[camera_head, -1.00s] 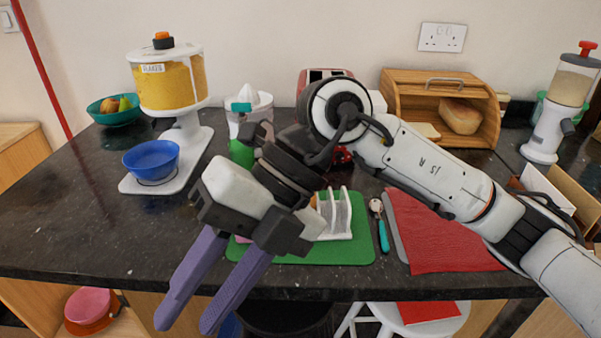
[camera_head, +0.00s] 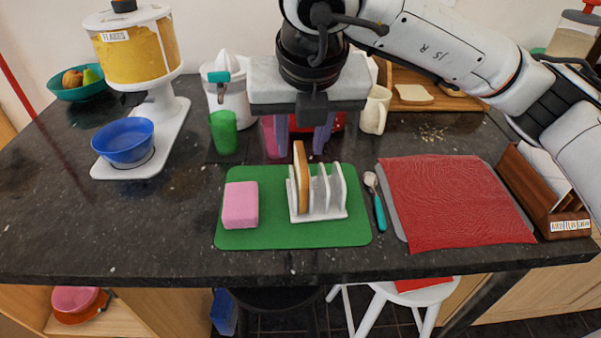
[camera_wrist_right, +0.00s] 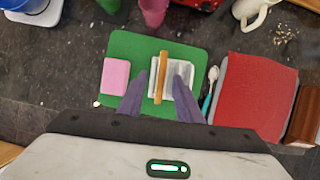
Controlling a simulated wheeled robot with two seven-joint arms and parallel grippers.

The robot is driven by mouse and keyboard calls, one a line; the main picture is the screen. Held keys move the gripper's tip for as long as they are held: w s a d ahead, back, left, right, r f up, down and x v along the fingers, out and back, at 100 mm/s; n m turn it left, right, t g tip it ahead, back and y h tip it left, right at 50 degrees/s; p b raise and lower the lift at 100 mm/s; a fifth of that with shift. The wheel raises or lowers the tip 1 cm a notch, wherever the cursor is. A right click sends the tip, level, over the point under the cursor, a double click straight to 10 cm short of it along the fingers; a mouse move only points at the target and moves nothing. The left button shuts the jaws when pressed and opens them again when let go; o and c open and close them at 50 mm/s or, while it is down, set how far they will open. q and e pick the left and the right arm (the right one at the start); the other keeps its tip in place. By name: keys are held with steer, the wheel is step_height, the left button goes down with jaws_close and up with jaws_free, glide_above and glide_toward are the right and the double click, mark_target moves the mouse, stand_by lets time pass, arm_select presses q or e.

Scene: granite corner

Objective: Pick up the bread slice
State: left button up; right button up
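A brown-crusted bread slice (camera_head: 301,180) stands upright in the left slot of a white toast rack (camera_head: 335,208). The rack stands on a green mat (camera_head: 265,239). My right gripper (camera_head: 301,146) is open and empty, pointing down with its purple fingers near the slice's top edge. In the right wrist view, the slice (camera_wrist_right: 161,75) lies in line with the gap between the two fingers (camera_wrist_right: 160,82). I cannot tell the exact height between fingertips and slice. Another slice (camera_head: 413,94) lies at the wooden bread bin. My left gripper is not in view.
A pink block (camera_head: 240,205) lies on the mat, left of the rack. A spoon (camera_head: 379,207) and a red cloth (camera_head: 450,200) are on the right. A green cup (camera_head: 223,132), a pink cup (camera_head: 270,140) and a cream jug (camera_head: 375,110) stand behind.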

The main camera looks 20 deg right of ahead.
mark_target(301, 153)
steer(key=x, duration=0.4)
steer(key=shift+s+d+f+p, duration=0.1)
steer(key=shift+p, duration=0.2)
jaws_close()
